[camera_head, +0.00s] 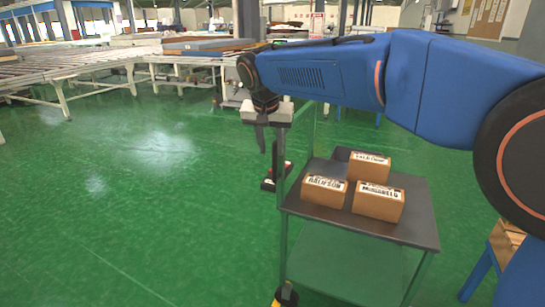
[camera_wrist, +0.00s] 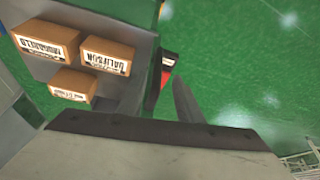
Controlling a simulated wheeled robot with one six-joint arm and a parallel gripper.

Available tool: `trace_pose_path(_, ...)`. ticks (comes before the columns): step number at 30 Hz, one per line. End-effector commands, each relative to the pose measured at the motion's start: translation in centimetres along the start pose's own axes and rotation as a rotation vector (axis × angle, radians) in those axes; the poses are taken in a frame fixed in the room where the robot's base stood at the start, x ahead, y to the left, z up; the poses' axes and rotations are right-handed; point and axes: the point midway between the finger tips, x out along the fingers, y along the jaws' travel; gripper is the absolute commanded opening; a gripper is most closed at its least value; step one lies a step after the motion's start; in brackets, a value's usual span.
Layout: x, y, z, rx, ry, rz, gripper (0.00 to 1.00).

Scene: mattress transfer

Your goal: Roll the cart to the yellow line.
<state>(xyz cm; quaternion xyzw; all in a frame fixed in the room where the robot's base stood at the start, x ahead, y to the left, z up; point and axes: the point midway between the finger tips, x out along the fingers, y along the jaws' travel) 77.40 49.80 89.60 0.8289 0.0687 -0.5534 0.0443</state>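The cart (camera_head: 410,225) has a dark grey top, a lower shelf and thin green-grey legs. Three brown labelled boxes (camera_head: 378,202) sit on its top; the boxes also show in the wrist view (camera_wrist: 108,55). My gripper (camera_head: 268,145) hangs pointing down beside the cart's left far corner, next to a thin upright post. In the wrist view its grey finger (camera_wrist: 185,102) lies beside the cart top. I cannot tell whether it touches or grips the cart. No yellow line is visible; only a small yellow part (camera_head: 279,297) shows by the cart's near left leg.
Roller conveyors (camera_head: 75,65) and work tables fill the back. A wooden-topped blue stand (camera_head: 505,245) is at the right. The green floor (camera_head: 130,190) on the left is clear.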

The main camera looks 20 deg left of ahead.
Motion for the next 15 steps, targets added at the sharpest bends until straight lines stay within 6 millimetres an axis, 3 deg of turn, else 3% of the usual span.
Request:
trace_pose_path(9,-6.3,-0.2,0.0,-0.001,0.003,-0.003,0.33)
trace_pose_path(15,-9.1,-0.1,0.0,0.000,0.002,-0.003,0.33)
